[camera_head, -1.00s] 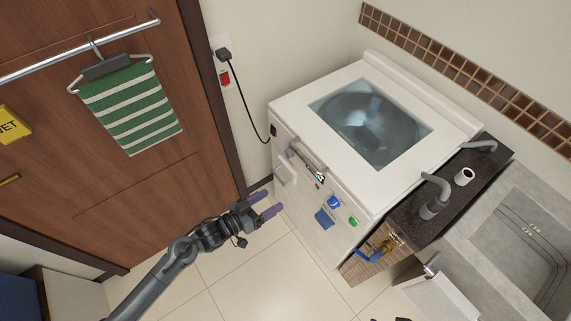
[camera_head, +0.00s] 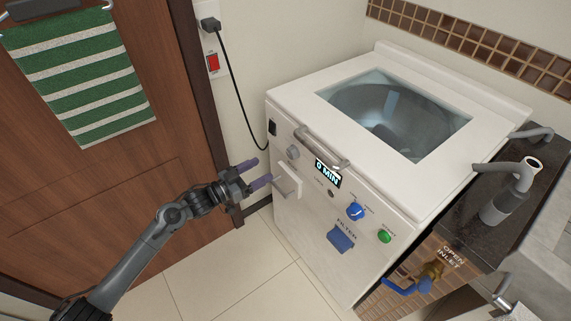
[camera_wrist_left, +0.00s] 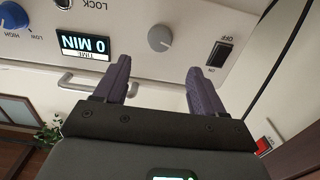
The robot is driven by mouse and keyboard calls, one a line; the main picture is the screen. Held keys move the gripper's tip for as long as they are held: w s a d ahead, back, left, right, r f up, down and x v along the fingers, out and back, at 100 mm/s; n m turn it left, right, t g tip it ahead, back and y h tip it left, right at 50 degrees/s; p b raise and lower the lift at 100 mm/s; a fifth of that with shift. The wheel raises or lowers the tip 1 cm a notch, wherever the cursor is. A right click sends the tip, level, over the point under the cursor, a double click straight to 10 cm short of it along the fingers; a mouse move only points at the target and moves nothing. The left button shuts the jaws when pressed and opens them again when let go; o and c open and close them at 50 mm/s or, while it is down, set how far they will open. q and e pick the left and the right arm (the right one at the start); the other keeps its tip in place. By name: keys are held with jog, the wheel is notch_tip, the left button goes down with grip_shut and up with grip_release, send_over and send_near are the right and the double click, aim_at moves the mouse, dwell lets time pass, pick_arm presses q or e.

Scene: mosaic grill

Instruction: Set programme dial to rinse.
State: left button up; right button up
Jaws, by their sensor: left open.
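The white top-loading washer has a round grey dial (camera_head: 293,152) at the left of its front panel. The dial also shows in the left wrist view (camera_wrist_left: 160,38), with its markings too small to read. A blue knob (camera_head: 355,211) sits further right; LOW and HIGH show beside it in the wrist view. My left gripper (camera_head: 262,171) is open and empty, left of the panel in the head view. In the wrist view the grey dial appears just beyond the gap between its fingers (camera_wrist_left: 159,68), apart from them. My right gripper is not in view.
A display (camera_head: 327,173) reads 0 MIN. A lid handle (camera_head: 322,148), a drawer handle (camera_head: 286,182), a black ON/OFF switch (camera_wrist_left: 220,53), a green button (camera_head: 385,236) and a blue filter cover (camera_head: 341,240) crowd the front. A black cord (camera_head: 235,90) hangs at the left wall.

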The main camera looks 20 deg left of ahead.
aim_at(289, 155)
pick_arm(q)
jog(key=b+x, duration=0.3)
jog(key=x, duration=0.6)
jog(key=shift+w+d, duration=0.1)
jog(key=shift+w, duration=0.1)
jog(key=shift+w+d+r+b, duration=0.1)
jog(key=shift+w+d+b, duration=0.3)
jog(key=shift+w, duration=0.1)
jog(key=c, duration=1.1)
jog(key=shift+o, duration=0.2)
